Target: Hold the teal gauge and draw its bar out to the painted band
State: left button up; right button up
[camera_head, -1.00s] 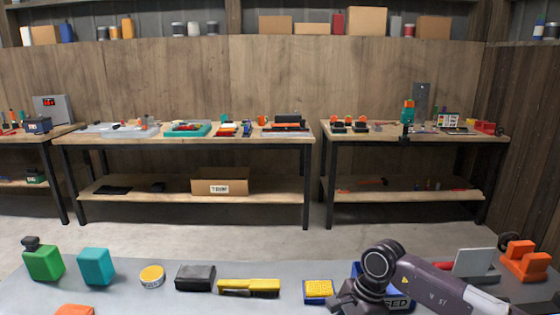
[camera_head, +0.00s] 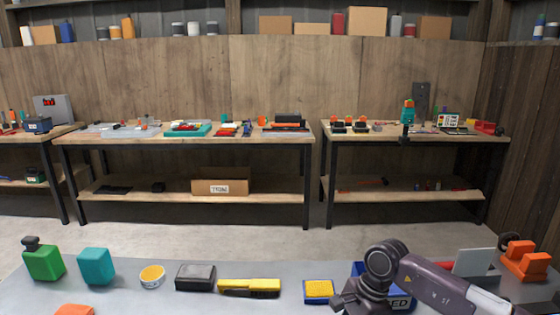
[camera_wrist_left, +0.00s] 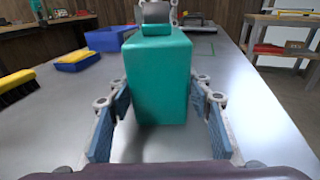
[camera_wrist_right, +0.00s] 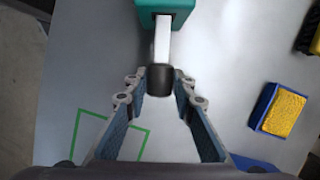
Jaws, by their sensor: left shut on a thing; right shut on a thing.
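The teal gauge (camera_wrist_left: 158,80) is a block standing on the grey table, seen close up in the left wrist view. My left gripper (camera_wrist_left: 160,112) has its fingers on both sides of it and is shut on it. In the right wrist view the gauge (camera_wrist_right: 165,8) is at the top edge, with a white bar (camera_wrist_right: 162,42) sticking out towards me. The bar ends in a dark knob (camera_wrist_right: 160,80). My right gripper (camera_wrist_right: 159,92) is shut on that knob. I cannot make out a painted band on the bar. The gauge and both gripper tips are outside the head view.
A green outline (camera_wrist_right: 142,143) marks the tabletop.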

jog(key=shift+w+d, duration=0.15)
jog(key=shift+d, duration=0.4)
jog(key=shift+w+d, duration=0.2)
jog(key=shift+d, duration=0.25)
dwell(0.7)
jog(key=shift+w+d, duration=0.1)
jog(key=shift+d, duration=0.2)
jog(key=shift+w+d, duration=0.1)
jog(key=shift+d, duration=0.25)
jog(key=o, duration=1.2)
jog(key=shift+v, duration=3)
